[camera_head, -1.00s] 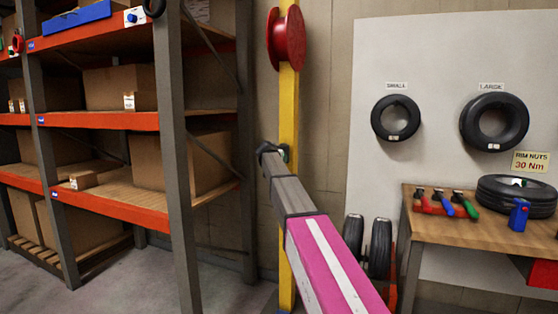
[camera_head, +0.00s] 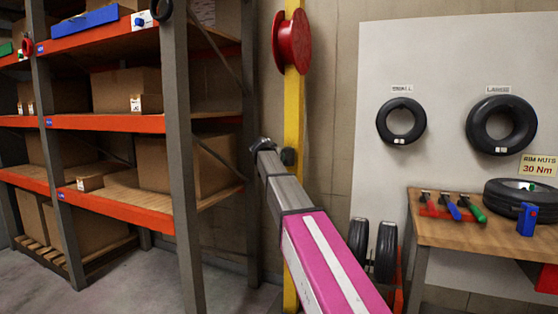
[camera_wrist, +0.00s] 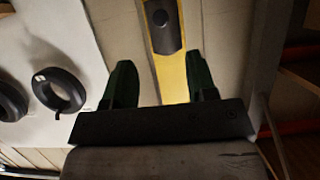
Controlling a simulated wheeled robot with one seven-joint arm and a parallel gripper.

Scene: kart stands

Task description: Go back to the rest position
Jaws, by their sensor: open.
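My gripper (camera_wrist: 163,82) is open and empty in the wrist view, with its two dark green fingers apart. A yellow post (camera_wrist: 172,75) with a dark oval fitting (camera_wrist: 163,27) shows behind the gap between them. In the head view my pink and grey arm reaches up and away, its far end just left of the yellow post (camera_head: 291,100). The fingers cannot be made out there.
A rack (camera_head: 110,122) with boxes stands left of my arm. A red reel (camera_head: 292,40) is high on the post. At right are a board (camera_head: 450,60) with two tyres and a workbench (camera_head: 470,235) with tools. Small wheels (camera_head: 385,250) stand beside the bench.

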